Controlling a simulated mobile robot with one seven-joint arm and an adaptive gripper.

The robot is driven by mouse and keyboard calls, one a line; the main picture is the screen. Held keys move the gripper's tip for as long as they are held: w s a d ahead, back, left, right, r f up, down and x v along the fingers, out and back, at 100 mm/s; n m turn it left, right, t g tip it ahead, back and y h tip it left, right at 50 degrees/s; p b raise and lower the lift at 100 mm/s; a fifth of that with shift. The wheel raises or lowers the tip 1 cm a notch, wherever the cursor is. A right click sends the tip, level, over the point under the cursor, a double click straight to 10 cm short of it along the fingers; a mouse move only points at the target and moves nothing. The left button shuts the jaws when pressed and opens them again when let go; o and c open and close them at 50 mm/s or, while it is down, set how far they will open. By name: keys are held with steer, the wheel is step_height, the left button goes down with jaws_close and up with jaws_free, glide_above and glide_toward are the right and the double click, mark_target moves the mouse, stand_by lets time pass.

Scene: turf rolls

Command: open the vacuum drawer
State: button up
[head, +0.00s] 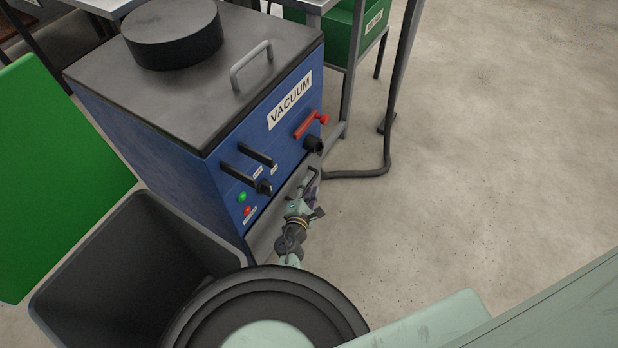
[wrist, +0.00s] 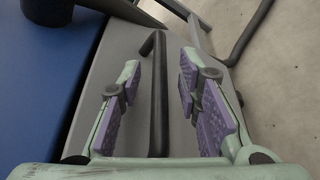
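The vacuum (head: 225,165) is a blue box with a dark grey top and a "VACUUM" label. Its drawer (head: 262,240) is the grey front panel low on the side facing right; it also shows in the wrist view (wrist: 118,50). A dark bar handle (wrist: 158,95) stands on the drawer front. My gripper (head: 312,182) is at the drawer handle. In the wrist view, my gripper (wrist: 156,95) is open, with one purple-padded finger on each side of the handle and gaps on both sides. Whether the drawer is fully closed is hard to tell.
A red lever (head: 308,125) and a black hose port (head: 313,144) sit above the drawer. A dark hose (head: 365,174) runs along the floor at the right. A dark grey bin (head: 140,265) stands at the left. The floor at right is clear.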

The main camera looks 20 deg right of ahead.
steer(key=shift+w+d+f, duration=0.15)
steer(key=shift+w+d, duration=0.15)
steer(key=shift+w, duration=0.15)
jaws_close()
stand_by(0.7)
